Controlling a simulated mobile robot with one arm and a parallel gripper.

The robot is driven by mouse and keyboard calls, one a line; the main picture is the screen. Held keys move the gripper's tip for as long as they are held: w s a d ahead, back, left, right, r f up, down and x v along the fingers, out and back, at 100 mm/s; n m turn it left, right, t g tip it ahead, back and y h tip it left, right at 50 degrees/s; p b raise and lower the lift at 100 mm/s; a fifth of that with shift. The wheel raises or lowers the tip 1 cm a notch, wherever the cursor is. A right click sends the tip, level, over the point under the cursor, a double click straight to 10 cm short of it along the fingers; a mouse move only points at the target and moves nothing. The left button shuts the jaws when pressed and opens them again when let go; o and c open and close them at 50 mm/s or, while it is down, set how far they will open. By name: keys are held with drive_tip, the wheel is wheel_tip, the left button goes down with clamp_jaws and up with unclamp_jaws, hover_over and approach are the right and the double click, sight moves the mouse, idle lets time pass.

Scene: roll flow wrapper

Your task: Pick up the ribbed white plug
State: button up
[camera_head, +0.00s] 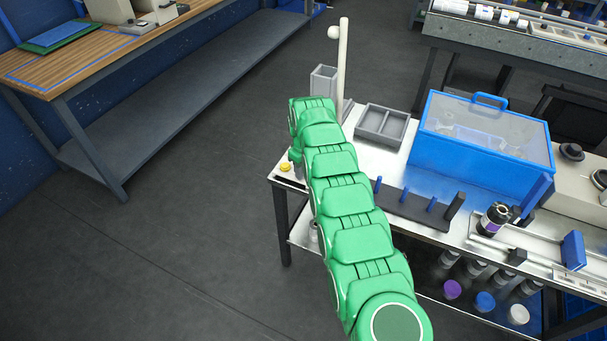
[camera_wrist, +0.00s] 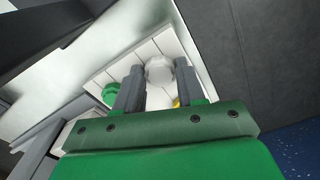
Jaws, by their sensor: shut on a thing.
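The white plug (camera_wrist: 160,71) shows in the wrist view as a pale rounded piece between my two dark fingers; its ribs are too small to make out. My gripper (camera_wrist: 158,78) is shut on it, with one finger on each side. The fingers and plug are over a white grooved plate (camera_wrist: 136,56). I cannot tell whether the plug still touches the plate. In the head view my green arm covers the plug and the fingers.
A green knob (camera_wrist: 110,93) is close beside the left finger, and a yellow piece (camera_wrist: 176,102) shows beside the right one. In the head view, a grey divided tray (camera_head: 382,126), a pale upright post (camera_head: 342,65) and a blue clear-lidded box (camera_head: 480,137) stand nearby.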

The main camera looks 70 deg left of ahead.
drive_tip(key=shift+c, duration=0.8)
